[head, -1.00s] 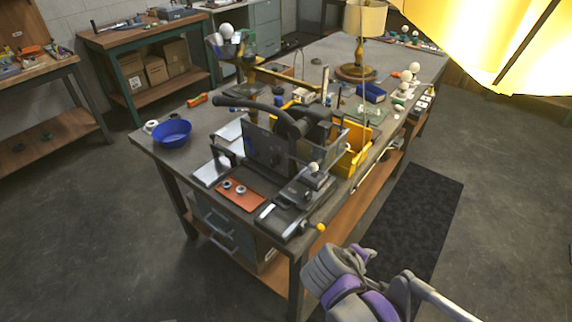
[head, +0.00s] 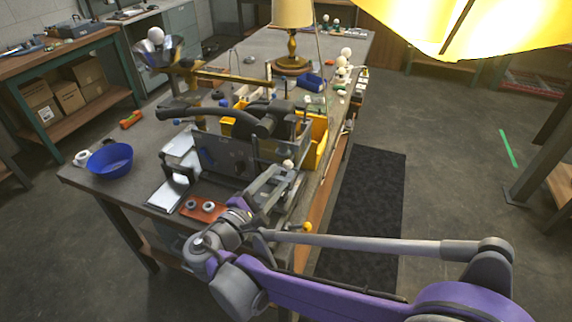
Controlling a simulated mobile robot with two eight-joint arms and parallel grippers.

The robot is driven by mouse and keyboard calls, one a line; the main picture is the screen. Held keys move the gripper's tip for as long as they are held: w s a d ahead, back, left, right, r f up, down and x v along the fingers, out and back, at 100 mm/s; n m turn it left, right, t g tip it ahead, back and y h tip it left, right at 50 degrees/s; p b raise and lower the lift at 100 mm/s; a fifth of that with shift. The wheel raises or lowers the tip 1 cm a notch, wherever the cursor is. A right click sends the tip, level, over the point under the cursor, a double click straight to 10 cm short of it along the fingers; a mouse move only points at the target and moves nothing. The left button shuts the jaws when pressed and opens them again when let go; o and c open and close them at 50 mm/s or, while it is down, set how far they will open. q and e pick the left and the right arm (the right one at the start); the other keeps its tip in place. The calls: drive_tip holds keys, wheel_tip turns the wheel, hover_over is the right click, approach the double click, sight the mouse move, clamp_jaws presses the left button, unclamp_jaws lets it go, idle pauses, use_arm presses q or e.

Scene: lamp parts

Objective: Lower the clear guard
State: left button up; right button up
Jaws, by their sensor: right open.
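A dark machine (head: 262,120) with a thick curved handle stands on the workbench. A flat grey panel (head: 222,153) stands upright on its near side; it looks like the guard, though I cannot clearly tell whether it is see-through. My right gripper (head: 283,181) is open, just in front of the machine's near right corner, close to a white ball knob (head: 288,163). The gripper and wrist hide part of the machine's base. I cannot tell whether the gripper touches anything. My left gripper is not in view.
A blue bowl (head: 110,160) sits on the bench's left. An orange-brown mat (head: 203,211) with two small round parts lies before the machine. A yellow bin (head: 313,140) stands beside it. A lamp (head: 292,45) stands farther back. A yellow glowing shade (head: 460,25) fills the upper right.

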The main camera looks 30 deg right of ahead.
sight(288, 166)
drive_tip(key=x, duration=0.6)
drive_tip(key=shift+w+d, duration=0.25)
clamp_jaws()
idle(1.2)
